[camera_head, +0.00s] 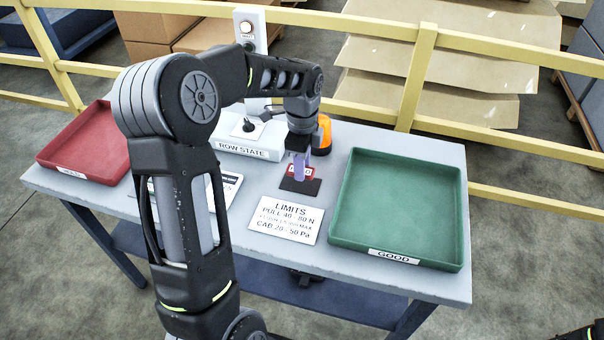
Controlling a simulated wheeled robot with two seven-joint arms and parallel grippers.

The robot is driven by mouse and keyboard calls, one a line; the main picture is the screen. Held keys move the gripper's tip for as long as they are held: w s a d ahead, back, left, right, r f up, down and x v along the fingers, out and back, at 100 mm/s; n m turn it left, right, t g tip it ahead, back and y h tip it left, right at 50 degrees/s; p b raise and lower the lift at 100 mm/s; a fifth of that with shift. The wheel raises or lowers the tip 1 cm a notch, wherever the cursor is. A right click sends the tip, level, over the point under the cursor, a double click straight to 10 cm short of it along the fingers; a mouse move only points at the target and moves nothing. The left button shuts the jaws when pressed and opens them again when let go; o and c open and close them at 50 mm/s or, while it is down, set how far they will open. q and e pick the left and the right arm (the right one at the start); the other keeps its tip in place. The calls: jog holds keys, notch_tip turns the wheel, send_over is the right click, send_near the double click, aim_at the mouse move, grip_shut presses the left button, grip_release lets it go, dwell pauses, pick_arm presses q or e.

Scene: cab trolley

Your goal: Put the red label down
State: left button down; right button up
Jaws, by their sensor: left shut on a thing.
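The red label (309,171), with a white patch, shows behind and beside the fingers of my left gripper (299,176) in the head view. My left gripper points down and is shut on the label, partly hiding it. Both are at a small dark pad (300,187) on the grey table. I cannot tell whether the label touches the pad. My right gripper does not show; only a dark bit of my right arm is at the bottom right corner.
A green GOOD tray (452,215) stands on the right of the grey table (275,260), a red tray (85,150) on the left. A white LIMITS card (286,221) lies in front of the pad. Behind are a ROW STATE block (247,150) and an orange item (324,134).

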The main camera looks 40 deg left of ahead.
pick_arm(q)
jog(key=shift+f, duration=1.8)
jog(key=shift+f, duration=0.2)
jog(key=c, duration=1)
grip_release()
jog(key=shift+r, duration=0.1)
jog(key=shift+c, duration=0.2)
jog(key=shift+r, duration=0.1)
notch_tip(320, 180, up, 12)
